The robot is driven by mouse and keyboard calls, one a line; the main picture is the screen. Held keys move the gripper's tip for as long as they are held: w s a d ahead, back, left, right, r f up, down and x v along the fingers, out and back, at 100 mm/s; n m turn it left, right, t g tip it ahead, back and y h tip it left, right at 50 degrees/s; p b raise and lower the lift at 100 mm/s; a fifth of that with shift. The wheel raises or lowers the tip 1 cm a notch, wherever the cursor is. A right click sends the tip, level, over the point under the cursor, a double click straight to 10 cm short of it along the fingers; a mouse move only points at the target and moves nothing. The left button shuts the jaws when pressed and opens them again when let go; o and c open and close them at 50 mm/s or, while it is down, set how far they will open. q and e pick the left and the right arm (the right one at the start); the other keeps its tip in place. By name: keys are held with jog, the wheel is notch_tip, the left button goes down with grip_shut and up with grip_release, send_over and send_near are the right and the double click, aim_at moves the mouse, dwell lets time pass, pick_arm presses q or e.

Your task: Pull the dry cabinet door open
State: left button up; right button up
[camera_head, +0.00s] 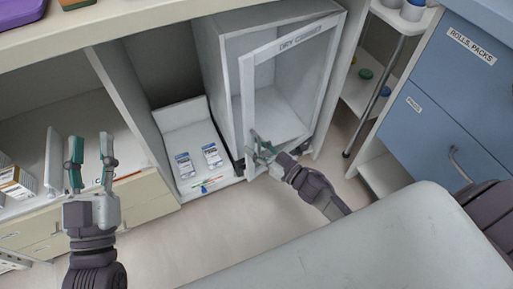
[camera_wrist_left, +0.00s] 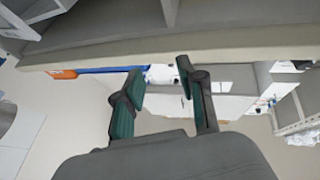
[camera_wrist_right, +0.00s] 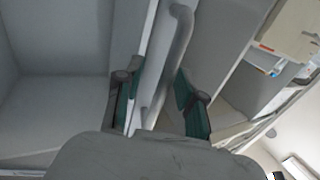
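My right gripper (camera_head: 262,147) is at the lower left of the door. In the right wrist view the grey bar handle (camera_wrist_right: 179,40) runs between its parted fingers (camera_wrist_right: 160,104). Contact is unclear. My left gripper (camera_head: 91,160) is open and empty, away from the cabinet.
A white tray (camera_head: 191,115) with two small boxes lies left of the cabinet. A padded couch (camera_head: 380,250) fills the lower right. Blue drawers (camera_head: 440,110) and a shelf trolley (camera_head: 357,93) stand right. Floor (camera_head: 215,230) before the cabinet is clear.

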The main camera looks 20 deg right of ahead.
pick_arm(q)
jog(key=shift+r, duration=0.1)
pick_arm(e)
jog(key=shift+a, duration=0.1)
jog(key=shift+s, duration=0.1)
jog(key=shift+s+d, duration=0.3)
jog(key=shift+s, duration=0.15)
pick_arm(q)
notch_tip(320, 180, down, 14)
jog(key=s+a+g+y+p, duration=0.2)
jog(key=g+y+p, duration=0.1)
jog(key=g, duration=0.6)
jog(key=shift+a+f+n+g+y+p, duration=0.2)
jog(key=shift+a+n+g+y+p, duration=0.15)
jog(key=shift+p, duration=0.35)
pick_arm(e)
jog(key=v, duration=1.4)
jog(key=shift+s+d, duration=0.15)
jog(key=shift+d, duration=0.25)
pick_arm(q)
jog(key=shift+a+f, duration=0.1)
jog(key=shift+s+a+f+g, duration=0.2)
jog(key=shift+s+f+g, duration=0.3)
jog(key=shift+f+g, duration=0.05)
